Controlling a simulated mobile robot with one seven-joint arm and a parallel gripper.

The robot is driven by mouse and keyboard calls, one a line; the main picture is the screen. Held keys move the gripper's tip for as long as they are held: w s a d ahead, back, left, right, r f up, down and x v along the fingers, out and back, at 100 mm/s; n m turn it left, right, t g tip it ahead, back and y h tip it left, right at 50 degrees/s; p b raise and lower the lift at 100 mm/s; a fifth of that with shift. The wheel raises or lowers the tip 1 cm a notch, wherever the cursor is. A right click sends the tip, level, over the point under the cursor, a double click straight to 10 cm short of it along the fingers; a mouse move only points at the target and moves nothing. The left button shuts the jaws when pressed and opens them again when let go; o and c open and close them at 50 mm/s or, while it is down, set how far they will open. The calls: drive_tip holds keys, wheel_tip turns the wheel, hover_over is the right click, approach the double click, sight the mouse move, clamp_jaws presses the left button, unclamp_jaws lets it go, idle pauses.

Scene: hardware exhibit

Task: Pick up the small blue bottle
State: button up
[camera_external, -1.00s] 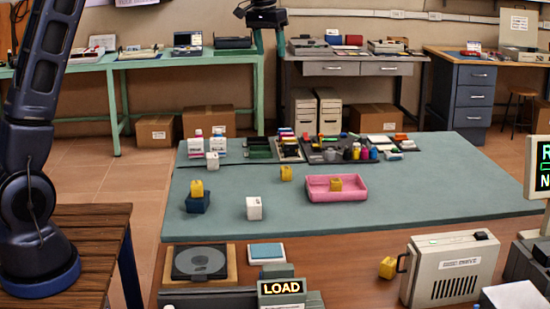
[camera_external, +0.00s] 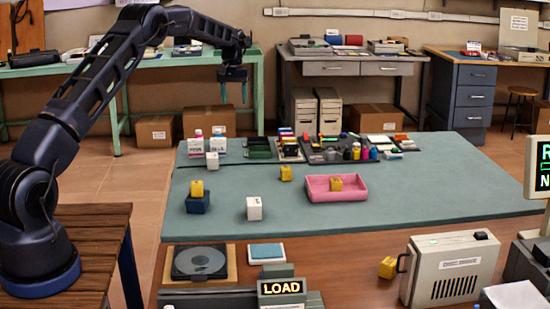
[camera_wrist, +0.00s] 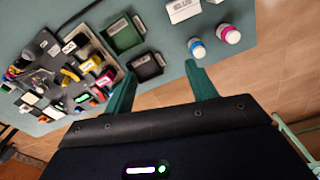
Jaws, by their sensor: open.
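A small blue bottle (camera_external: 373,153) stands at the right end of a row of small coloured bottles on the dark tray at the back of the teal mat. I cannot make it out in the wrist view. A white bottle with a blue band (camera_wrist: 197,49) stands beside one with a pink band (camera_wrist: 229,34) in the wrist view. My gripper (camera_external: 233,93) is raised above the back-left of the mat, well left of the blue bottle. In the wrist view my gripper (camera_wrist: 161,88) has its teal fingers wide apart with nothing between them.
A pink tray (camera_external: 352,195) with a yellow block lies mid-mat. A dark blue box (camera_external: 198,204) with a yellow block on it and a white block (camera_external: 254,208) stand to the left. A green bin (camera_wrist: 122,35) is near the bottles. The mat's right side is clear.

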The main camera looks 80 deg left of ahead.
drive_tip(key=n, duration=0.1)
hover_over(218, 133)
drive_tip(key=a, duration=0.1)
drive_tip(key=f, duration=0.7)
drive_tip(key=shift+w+f, duration=0.2)
wheel_tip(218, 133, down, 5)
drive_tip(key=shift+f, duration=0.15)
drive_tip(key=shift+s+a+f, duration=0.1)
drive_tip(key=shift+f, duration=1.25)
drive_tip(key=shift+s+a+f, duration=0.1)
drive_tip(key=shift+f, duration=1.2)
drive_tip(key=c, duration=1.1)
